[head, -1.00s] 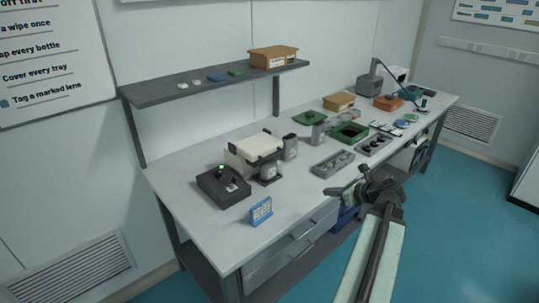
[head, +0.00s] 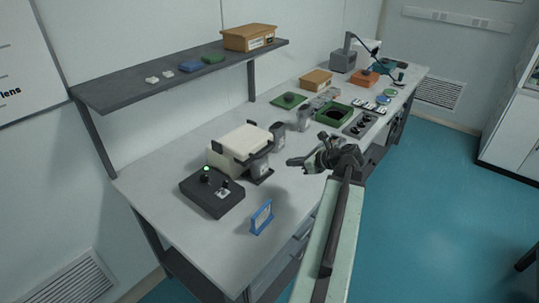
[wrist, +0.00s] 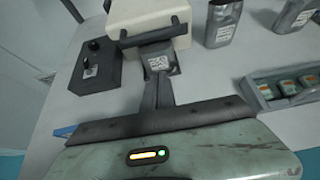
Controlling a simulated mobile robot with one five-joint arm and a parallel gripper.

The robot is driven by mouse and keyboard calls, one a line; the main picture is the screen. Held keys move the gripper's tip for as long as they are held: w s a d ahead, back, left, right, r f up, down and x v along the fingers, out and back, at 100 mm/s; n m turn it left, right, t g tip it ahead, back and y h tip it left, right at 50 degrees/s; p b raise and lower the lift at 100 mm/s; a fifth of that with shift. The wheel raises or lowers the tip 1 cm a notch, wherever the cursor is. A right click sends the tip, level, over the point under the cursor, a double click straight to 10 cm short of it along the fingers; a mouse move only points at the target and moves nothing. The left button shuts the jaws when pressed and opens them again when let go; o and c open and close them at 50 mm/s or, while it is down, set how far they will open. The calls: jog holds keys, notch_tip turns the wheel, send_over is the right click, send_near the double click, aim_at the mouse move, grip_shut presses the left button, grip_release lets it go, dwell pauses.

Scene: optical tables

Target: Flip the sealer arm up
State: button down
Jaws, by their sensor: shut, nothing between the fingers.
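The sealer (head: 240,147) is a cream box with dark fittings, on the near half of the bench. Its dark bar (wrist: 155,36) runs across the box's near side in the wrist view, with short upright ends. A grey block with a square label (wrist: 158,62) sits just in front of the bar; it also shows in the head view (head: 259,166). My gripper (head: 293,162) is shut and empty, to the right of the sealer and apart from it in the head view. In the wrist view its narrow fingers (wrist: 164,88) point at the labelled block.
A black control box (head: 211,192) with a green light stands left of the sealer. A blue stand (head: 262,217) is near the front edge. Grey labelled bottles (head: 278,137) stand behind my gripper. A shelf (head: 130,82) hangs above the back.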

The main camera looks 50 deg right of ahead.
jog(key=b+x, duration=0.2)
jog(key=x, duration=0.2)
jog(key=b+x, duration=0.3)
jog(key=x, duration=0.2)
jog(key=shift+w+f, duration=0.1)
jog(key=shift+f, duration=0.3)
jog(key=r+p, duration=0.2)
jog(key=w+r+p, duration=0.1)
jog(key=r+p, duration=0.1)
jog(key=shift+w+r, duration=0.1)
jog(key=shift+w, duration=0.1)
jog(key=shift+a, duration=0.2)
